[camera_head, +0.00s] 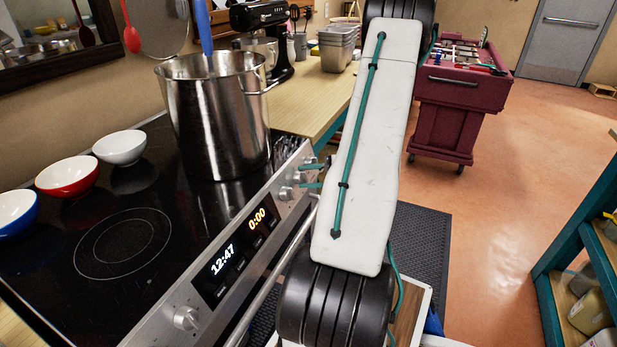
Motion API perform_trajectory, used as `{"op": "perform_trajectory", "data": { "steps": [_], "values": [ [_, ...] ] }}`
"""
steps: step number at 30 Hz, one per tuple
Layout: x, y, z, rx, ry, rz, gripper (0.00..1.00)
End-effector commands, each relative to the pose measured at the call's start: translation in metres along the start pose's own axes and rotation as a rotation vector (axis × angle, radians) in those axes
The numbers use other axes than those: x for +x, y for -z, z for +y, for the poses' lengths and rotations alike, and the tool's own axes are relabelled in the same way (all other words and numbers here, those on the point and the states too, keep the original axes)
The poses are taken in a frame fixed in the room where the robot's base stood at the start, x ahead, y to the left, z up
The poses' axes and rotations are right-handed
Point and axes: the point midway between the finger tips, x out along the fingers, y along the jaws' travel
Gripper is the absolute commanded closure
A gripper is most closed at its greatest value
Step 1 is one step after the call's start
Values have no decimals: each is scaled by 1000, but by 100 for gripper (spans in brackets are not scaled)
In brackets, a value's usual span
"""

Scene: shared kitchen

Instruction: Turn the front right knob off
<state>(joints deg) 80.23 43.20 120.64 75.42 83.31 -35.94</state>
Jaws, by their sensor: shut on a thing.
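The stove (150,300) has a slanted steel front panel with a clock display. A group of small steel knobs sits at the panel's far right end, and one of them (286,193) shows just left of my gripper. My gripper (311,176) shows as two thin teal fingers reaching in from the right. It is shut on a knob (299,178) in this group. The fingers lie one on either side of it. My white arm hides the gripper's body. The knob's pointer mark is too small to read.
A tall steel pot (215,125) with a blue-handled utensil stands on the cooktop beside the knobs. White, red (67,177) and blue (17,213) bowls line the back. Another knob (186,318) is at the panel's near end. A maroon cart (452,105) stands beyond; open floor lies right.

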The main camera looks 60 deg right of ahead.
Motion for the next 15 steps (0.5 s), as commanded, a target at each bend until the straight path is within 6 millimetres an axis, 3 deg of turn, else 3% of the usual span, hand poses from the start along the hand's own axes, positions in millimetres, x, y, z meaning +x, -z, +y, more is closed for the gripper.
{"op": "perform_trajectory", "data": {
  "steps": [11, 12, 14, 15],
  "values": [
    [0, 0, -1, -7, 0, 1, 86],
    [0, 0, -1, -7, 0, 1, 54],
    [0, 0, -1, -6, -1, 1, 42],
    [0, 0, -1, -6, -1, 1, 42]
  ]
}}
